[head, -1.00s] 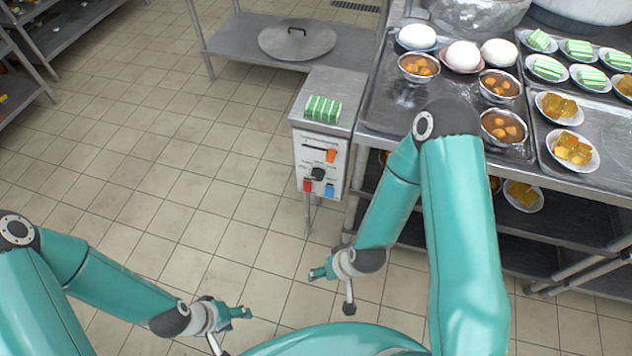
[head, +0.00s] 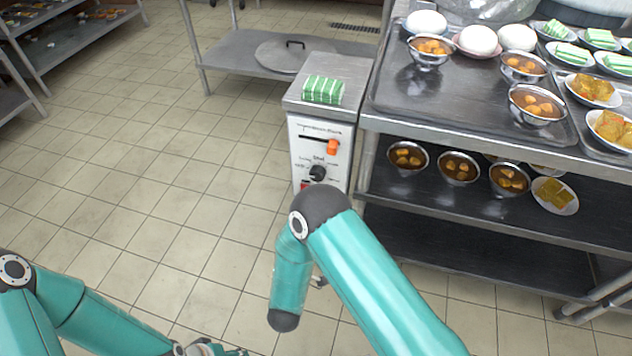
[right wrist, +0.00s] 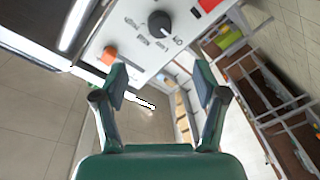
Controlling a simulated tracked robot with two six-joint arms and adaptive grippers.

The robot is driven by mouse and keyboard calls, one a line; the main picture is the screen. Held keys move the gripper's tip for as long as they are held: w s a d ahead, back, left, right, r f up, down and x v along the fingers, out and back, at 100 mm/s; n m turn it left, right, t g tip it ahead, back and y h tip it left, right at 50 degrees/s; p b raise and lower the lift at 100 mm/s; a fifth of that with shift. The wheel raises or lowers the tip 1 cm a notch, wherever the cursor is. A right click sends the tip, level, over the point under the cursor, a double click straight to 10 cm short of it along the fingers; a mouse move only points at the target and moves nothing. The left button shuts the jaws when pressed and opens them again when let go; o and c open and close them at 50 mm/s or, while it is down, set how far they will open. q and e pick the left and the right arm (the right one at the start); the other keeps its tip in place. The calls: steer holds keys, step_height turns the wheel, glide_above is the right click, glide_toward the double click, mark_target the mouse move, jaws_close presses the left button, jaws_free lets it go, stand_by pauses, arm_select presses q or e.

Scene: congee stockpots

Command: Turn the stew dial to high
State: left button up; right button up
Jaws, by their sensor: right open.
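The stew dial is a round black knob (head: 317,173) on the white front panel (head: 304,160) of a small metal cabinet. In the right wrist view the dial (right wrist: 159,23) shows at the top, with printed marks around it; I cannot read its setting surely. My right gripper (right wrist: 160,85) is open and empty, its fingers apart below the dial in that view, not touching it. In the head view my right arm hides most of this gripper. My left gripper (head: 218,350) is at the bottom edge, partly cut off, away from the cabinet.
An orange slider knob (head: 332,147) is above the dial, and a red switch (head: 304,186) below it. A green-and-white striped block (head: 322,89) lies on the cabinet top. A metal table (head: 440,128) with bowls and plates stands right. Tiled floor is clear at left.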

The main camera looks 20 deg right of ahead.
mark_target(316, 177)
steer(key=b+x, duration=0.1)
steer(key=x, duration=1.3)
steer(key=shift+w+d, duration=0.1)
steer(key=shift+w, duration=0.2)
steer(key=c, duration=1.1)
